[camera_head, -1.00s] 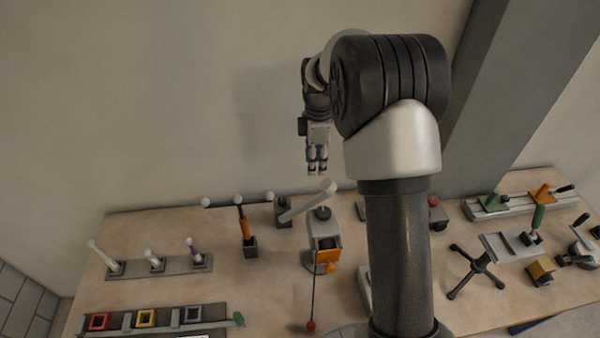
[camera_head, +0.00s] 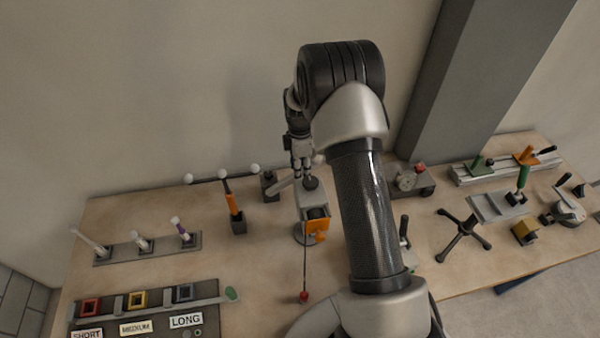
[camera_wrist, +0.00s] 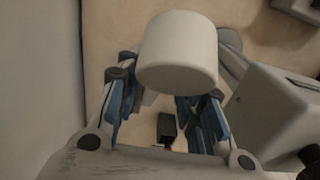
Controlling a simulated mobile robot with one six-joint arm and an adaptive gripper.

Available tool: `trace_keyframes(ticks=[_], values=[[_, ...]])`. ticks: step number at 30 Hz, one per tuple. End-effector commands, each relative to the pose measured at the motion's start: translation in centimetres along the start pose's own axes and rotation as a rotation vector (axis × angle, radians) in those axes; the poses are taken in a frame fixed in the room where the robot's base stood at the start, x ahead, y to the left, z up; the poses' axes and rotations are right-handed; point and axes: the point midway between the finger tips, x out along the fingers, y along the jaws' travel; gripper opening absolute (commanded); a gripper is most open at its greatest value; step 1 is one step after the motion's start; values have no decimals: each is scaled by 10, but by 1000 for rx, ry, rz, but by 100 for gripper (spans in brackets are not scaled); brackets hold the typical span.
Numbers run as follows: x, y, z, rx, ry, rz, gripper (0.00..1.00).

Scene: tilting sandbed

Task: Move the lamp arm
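The lamp arm (camera_head: 284,184) is a pale grey bar in the head view, rising to the right beside a small box-like stand, partly hidden by my gripper. Its white cylindrical end (camera_head: 318,160) shows just right of my gripper (camera_head: 303,176). In the wrist view the white cylinder (camera_wrist: 178,55) fills the upper middle, at the ends of my gripper's blue-padded fingers (camera_wrist: 165,103). The fingers are spread apart with a gap between them. I cannot tell whether either finger touches the cylinder.
A box stand with an orange part (camera_head: 316,226) and a red-tipped rod (camera_head: 304,297) stand below my gripper. A gauge (camera_head: 408,180) stands at right.

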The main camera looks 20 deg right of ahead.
Motion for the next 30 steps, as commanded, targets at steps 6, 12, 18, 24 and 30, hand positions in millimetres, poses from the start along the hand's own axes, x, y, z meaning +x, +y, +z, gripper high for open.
trace_keyframes(ticks=[6, 12, 18, 24, 30], values=[[18, 0, 0, 0, 0, 0, 35], [20, 0, 0, 0, 0, 1, 35], [20, 0, 0, 0, 0, 0, 28], [20, 0, 0, 0, 0, 0, 15], [20, 0, 0, 0, 0, 0, 2]])
